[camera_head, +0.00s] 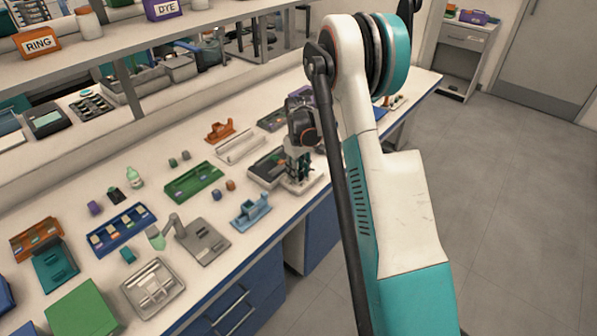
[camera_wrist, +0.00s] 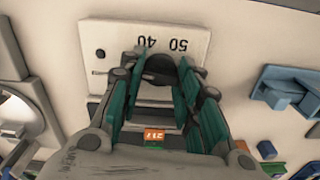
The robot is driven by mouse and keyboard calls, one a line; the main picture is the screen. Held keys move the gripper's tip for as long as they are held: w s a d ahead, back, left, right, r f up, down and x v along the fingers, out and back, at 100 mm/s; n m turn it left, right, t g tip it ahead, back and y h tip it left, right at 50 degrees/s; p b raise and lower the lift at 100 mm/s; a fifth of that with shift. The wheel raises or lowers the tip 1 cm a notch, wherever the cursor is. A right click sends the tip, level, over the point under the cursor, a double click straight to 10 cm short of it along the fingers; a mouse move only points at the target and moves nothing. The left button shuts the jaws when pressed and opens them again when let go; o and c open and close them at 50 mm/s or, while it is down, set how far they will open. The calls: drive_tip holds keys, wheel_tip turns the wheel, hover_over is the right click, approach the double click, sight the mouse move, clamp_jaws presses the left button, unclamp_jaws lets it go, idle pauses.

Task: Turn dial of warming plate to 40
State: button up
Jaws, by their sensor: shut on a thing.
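The warming plate (camera_wrist: 105,35) fills the upper middle of the wrist view as a pale panel with the upside-down marks 40 and 50. Its dark round dial (camera_wrist: 160,66) sits between the green finger pads of my gripper (camera_wrist: 160,80), which is shut on it. Which mark the dial points to is hidden by the fingers. In the head view my gripper (camera_head: 300,158) reaches down over the pale plate (camera_head: 305,184) near the bench's front edge, and the dial is hidden there.
A small orange display (camera_wrist: 154,137) shows below the dial in the wrist view. A blue holder (camera_wrist: 283,86) stands to the right. In the head view a green tray (camera_head: 193,183) and a grey fixture (camera_head: 203,240) are on the bench left of my gripper.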

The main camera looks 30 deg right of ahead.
drive_tip(key=m, duration=1)
idle(0.5)
drive_tip(key=o, duration=1.1)
wheel_tip(320, 180, up, 12)
